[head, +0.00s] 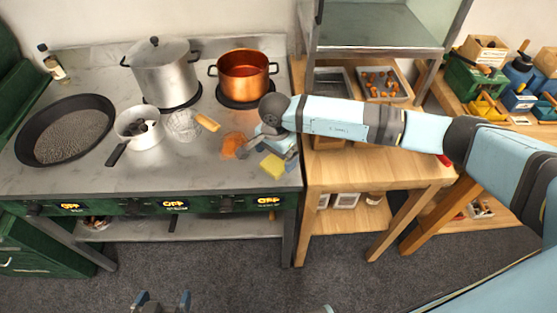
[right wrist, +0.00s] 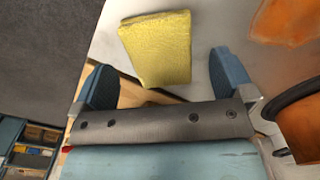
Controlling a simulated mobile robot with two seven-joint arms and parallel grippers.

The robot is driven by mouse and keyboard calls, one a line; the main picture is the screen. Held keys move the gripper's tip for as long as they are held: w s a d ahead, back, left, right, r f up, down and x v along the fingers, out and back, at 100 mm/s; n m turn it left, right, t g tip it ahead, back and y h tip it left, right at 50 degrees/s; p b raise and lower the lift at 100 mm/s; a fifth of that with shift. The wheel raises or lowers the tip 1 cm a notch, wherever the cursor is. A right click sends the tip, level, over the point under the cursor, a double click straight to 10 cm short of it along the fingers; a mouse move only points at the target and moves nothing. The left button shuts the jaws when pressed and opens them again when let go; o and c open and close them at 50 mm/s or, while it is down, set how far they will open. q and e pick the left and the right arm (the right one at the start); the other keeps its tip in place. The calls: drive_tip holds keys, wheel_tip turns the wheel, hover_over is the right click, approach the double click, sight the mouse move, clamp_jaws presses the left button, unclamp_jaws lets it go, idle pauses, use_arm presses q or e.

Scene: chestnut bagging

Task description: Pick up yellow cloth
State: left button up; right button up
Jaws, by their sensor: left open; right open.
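The yellow cloth (head: 273,167) lies folded on the metal stove top, near its front right corner. In the right wrist view the cloth (right wrist: 157,47) is at the upper middle, just beyond and between the two blue fingers. My right gripper (right wrist: 165,80) is open and empty, and the cloth looks apart from the fingers. In the head view my right gripper (head: 272,148) is above the stove's right end, partly hidden by its own arm. My left gripper (head: 160,302) is open at the bottom edge, in front of the stove and far from the cloth.
An orange cloth-like item (head: 233,145) lies left of the yellow cloth. A copper pot (head: 243,75), a steel pot (head: 163,75), a small white pan (head: 135,122) and a large perforated pan (head: 66,130) stand on the stove. A wooden table (head: 370,172) adjoins at right.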

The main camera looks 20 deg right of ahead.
sight(276, 162)
drive_tip(key=shift+f, duration=1.55)
drive_tip(key=c, duration=1)
drive_tip(key=shift+r, duration=0.1)
wheel_tip(276, 162, up, 19)
drive_tip(key=b, duration=0.2)
drive_tip(key=s+d+r+n+p, duration=0.4)
drive_tip(key=d+r+n+p, duration=0.3)
drive_tip(key=n, duration=0.5)
wheel_tip(276, 162, up, 2)
drive_tip(key=shift+d+r+p, duration=0.1)
drive_tip(key=shift+d+p, duration=0.15)
drive_tip(key=shift+p, duration=0.8)
